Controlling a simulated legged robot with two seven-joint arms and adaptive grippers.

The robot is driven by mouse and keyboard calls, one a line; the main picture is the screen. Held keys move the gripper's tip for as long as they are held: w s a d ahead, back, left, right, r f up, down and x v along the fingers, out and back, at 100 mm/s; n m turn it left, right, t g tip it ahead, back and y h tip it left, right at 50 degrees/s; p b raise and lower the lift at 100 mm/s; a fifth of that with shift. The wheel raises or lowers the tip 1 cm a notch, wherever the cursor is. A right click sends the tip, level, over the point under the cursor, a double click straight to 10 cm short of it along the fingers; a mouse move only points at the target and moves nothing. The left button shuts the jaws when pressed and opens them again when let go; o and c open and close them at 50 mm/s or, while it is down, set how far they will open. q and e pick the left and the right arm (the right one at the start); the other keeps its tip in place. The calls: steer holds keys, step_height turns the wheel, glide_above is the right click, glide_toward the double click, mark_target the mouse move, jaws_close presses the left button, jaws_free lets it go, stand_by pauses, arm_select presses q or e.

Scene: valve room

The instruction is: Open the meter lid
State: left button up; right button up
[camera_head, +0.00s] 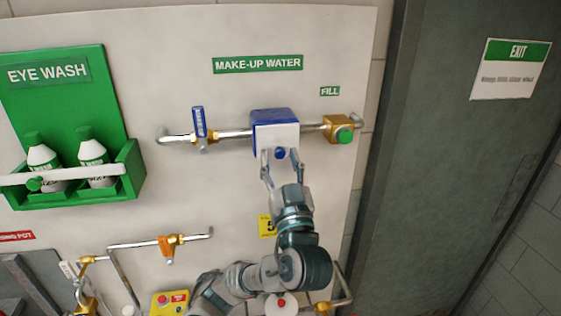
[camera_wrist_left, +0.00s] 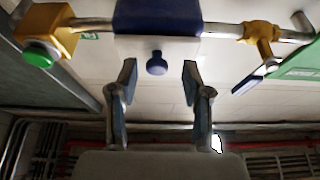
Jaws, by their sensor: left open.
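The meter is a white box (camera_head: 277,138) with a blue lid (camera_head: 271,116) on top, on the make-up water pipe; the lid looks shut. A small blue knob (camera_head: 280,153) sits low on its front. The wrist view shows the blue part (camera_wrist_left: 158,18) and the knob (camera_wrist_left: 157,63). My left gripper (camera_head: 281,160) is open just below the meter, its fingers apart on either side of the knob. In the wrist view the knob appears between the fingertips (camera_wrist_left: 160,70); contact cannot be made out. My right gripper is not in view.
A blue-handled valve (camera_head: 199,123) is left of the meter; a brass fitting with a green button (camera_head: 344,136) is right. A green eye-wash holder (camera_head: 130,180) with bottles is far left. Lower pipes (camera_head: 130,244) run below. A grey door (camera_head: 440,150) is at right.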

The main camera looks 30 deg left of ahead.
arm_select(q)
steer(key=v, duration=1.2)
steer(key=shift+w+f, duration=0.2)
